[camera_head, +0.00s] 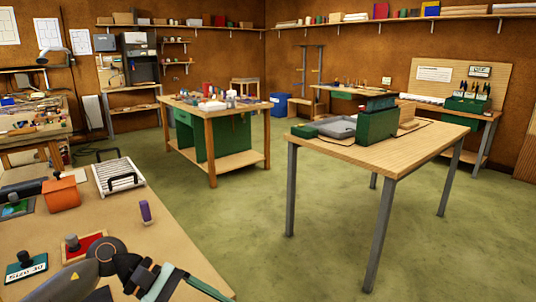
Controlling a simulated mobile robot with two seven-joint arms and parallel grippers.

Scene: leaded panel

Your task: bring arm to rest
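My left arm comes in at the lower left over the near wooden table. Its dark wrist and gripper (183,290) are at the bottom edge, with two grey-green bars spreading apart downward. The bars run partly out of the frame, so the fingertips and anything between them are hidden. A red pad (84,246) with a dark-knobbed piece on it lies just behind the wrist. A purple cylinder (145,211) stands upright on the table, apart from the gripper. My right gripper is not in view.
The near table (185,243) also holds a white slatted rack (118,175), an orange block (61,194) and a green labelled plate (26,268). Its right part is bare.

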